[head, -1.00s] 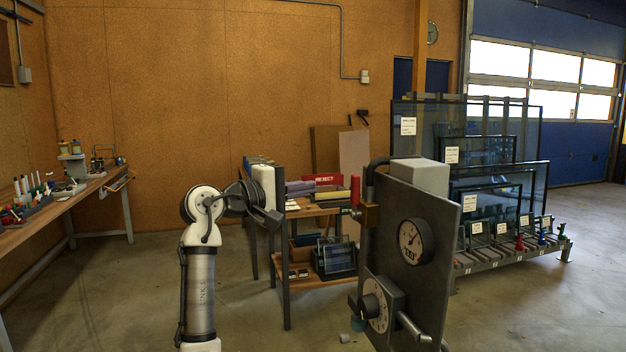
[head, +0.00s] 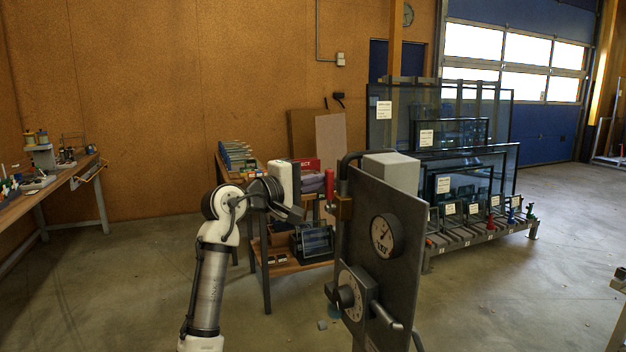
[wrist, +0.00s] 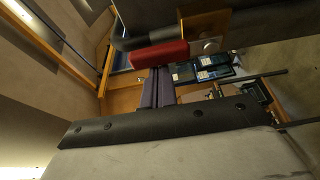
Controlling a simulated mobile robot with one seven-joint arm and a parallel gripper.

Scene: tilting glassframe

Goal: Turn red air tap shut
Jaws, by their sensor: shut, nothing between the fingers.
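The red tap handle (head: 329,183) stands upright on a brass valve body (head: 343,207) at the left edge of a grey upright panel (head: 405,225). In the wrist view the red handle (wrist: 158,54) lies across the upper middle, with the brass body (wrist: 205,22) beyond it. My gripper (head: 298,213) is shut and empty, just left of the tap and slightly below the handle in the head view. A gap shows between them there; I cannot tell the depth. In the wrist view a dark bolted edge and pale surface fill the bottom, and the fingertips are not clear.
The panel carries a round gauge (head: 386,235), a dial box (head: 352,294) and a dark hose (head: 347,165) above the tap. A wooden shelf cart (head: 290,268) stands behind my gripper. A glass rack (head: 470,230) stands right; a workbench (head: 60,185) left. Floor between bench and cart is clear.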

